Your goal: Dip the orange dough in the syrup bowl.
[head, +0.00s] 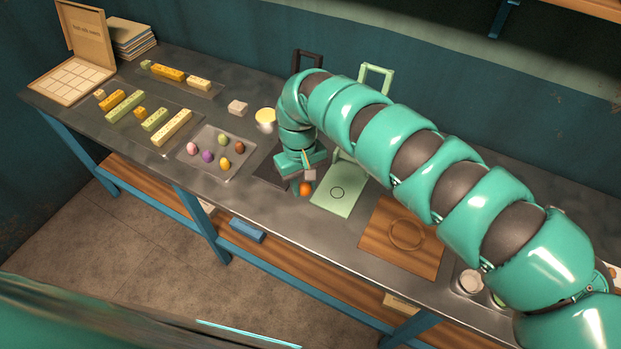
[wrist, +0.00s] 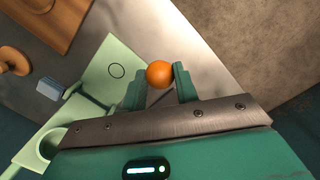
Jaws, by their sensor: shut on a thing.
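The orange dough (head: 305,188) is a small round ball. It also shows in the wrist view (wrist: 160,73), between the two fingertips. My gripper (wrist: 159,84) is shut on it and holds it near the counter's front edge, beside the green board. In the head view my gripper (head: 304,182) points down. A small round vessel with pale yellow contents (head: 265,116) stands behind and left of my gripper; I cannot tell if it is the syrup bowl. Another small bowl (head: 470,282) with whitish contents stands at the right, partly hidden by my arm.
A tray (head: 244,170) with several coloured balls lies left of my gripper. A green board with a circle (head: 347,205) and a wooden board with a ring (head: 378,245) lie to its right. Several coloured bars and an open box (head: 85,60) are at the far left.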

